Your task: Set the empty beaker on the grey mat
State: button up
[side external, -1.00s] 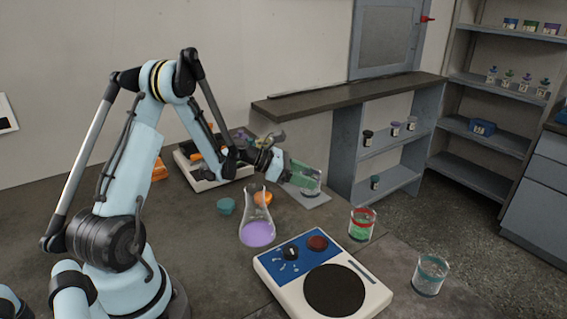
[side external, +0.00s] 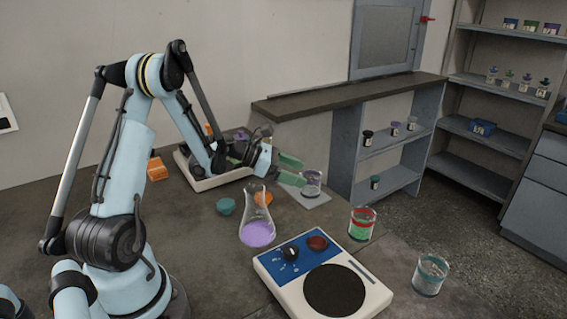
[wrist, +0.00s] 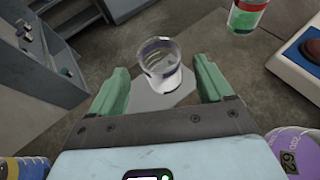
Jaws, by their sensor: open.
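The empty beaker (side external: 312,183) is clear glass with a dark band. It stands upright on the grey mat (side external: 318,202) near the table's far right edge. In the wrist view the beaker (wrist: 160,62) stands on the mat (wrist: 152,100), just ahead of and between the fingertips. My gripper (side external: 290,170) has green fingers spread wide, with a gap on both sides of the beaker. In the wrist view my gripper (wrist: 160,78) is open and empty.
A flask with purple liquid (side external: 257,232) stands in the middle of the table. A hotplate (side external: 275,267) is in front. A beaker with green contents (side external: 362,224) and another beaker (side external: 430,275) are at the right. A white tray (side external: 203,184) holds items behind my arm.

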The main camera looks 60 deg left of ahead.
jog(key=v, duration=0.8)
jog(key=shift+s+a, duration=0.2)
jog(key=shift+s, duration=0.1)
jog(key=shift+r, duration=0.15)
jog(key=s+d+r+m+g+y, duration=0.2)
jog(key=s+d+m+y, duration=0.1)
jog(key=d+m, duration=0.7)
jog(key=s+d+r+m+g+y, duration=0.1)
jog(key=s+d+m, duration=0.4)
jog(key=d+m, duration=0.5)
jog(key=r+m+y, duration=0.1)
jog(key=m+y, duration=0.1)
jog(key=m, duration=0.7)
jog(key=shift+d+r+m+g+y, duration=0.3)
jog(key=shift+d+r+g+y, duration=0.05)
jog(key=shift+r+g+y, duration=0.05)
